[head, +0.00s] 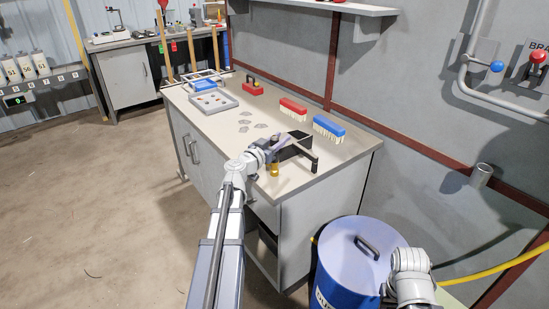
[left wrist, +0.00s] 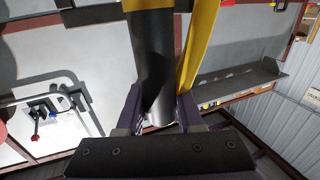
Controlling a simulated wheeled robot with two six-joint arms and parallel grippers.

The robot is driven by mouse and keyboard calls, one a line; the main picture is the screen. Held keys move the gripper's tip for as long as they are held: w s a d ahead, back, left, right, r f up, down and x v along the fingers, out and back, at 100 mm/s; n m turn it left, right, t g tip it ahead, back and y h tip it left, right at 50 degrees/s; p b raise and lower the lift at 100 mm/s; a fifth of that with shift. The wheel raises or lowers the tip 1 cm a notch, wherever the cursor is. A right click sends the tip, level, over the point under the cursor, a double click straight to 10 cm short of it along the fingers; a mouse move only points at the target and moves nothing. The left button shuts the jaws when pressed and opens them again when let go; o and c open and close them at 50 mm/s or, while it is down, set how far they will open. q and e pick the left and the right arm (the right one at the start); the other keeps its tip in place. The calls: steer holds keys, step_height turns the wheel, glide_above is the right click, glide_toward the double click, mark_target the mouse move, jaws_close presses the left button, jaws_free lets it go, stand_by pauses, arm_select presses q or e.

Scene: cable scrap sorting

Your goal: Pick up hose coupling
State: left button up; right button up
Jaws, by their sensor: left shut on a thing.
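The hose coupling shows as a small brass-coloured end (head: 274,171) under my left gripper (head: 277,153), over the front part of the bench top in the head view. In the left wrist view a dark cylinder (left wrist: 152,55) with a gold band at the top and a silvery lower end sits between the fingers of my left gripper (left wrist: 158,112). The gripper is shut on it. I cannot tell whether the coupling touches the bench. My right arm shows at the lower right of the head view, but its gripper is out of view.
The bench (head: 205,128) holds a grey tray (head: 234,104), several flat grey pieces (head: 244,126), a red brush (head: 293,110) and a blue brush (head: 328,130). A blue drum (head: 340,287) stands right of the bench. The bench top's left front is clear.

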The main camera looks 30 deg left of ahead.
arm_select(q)
jaws_close()
stand_by(0.6)
stand_by(0.3)
step_height(320, 180, up, 10)
steer(key=p, duration=1)
steer(key=shift+r, duration=0.15)
step_height(320, 180, up, 5)
steer(key=p, duration=0.5)
steer(key=shift+d, duration=0.1)
stand_by(1.2)
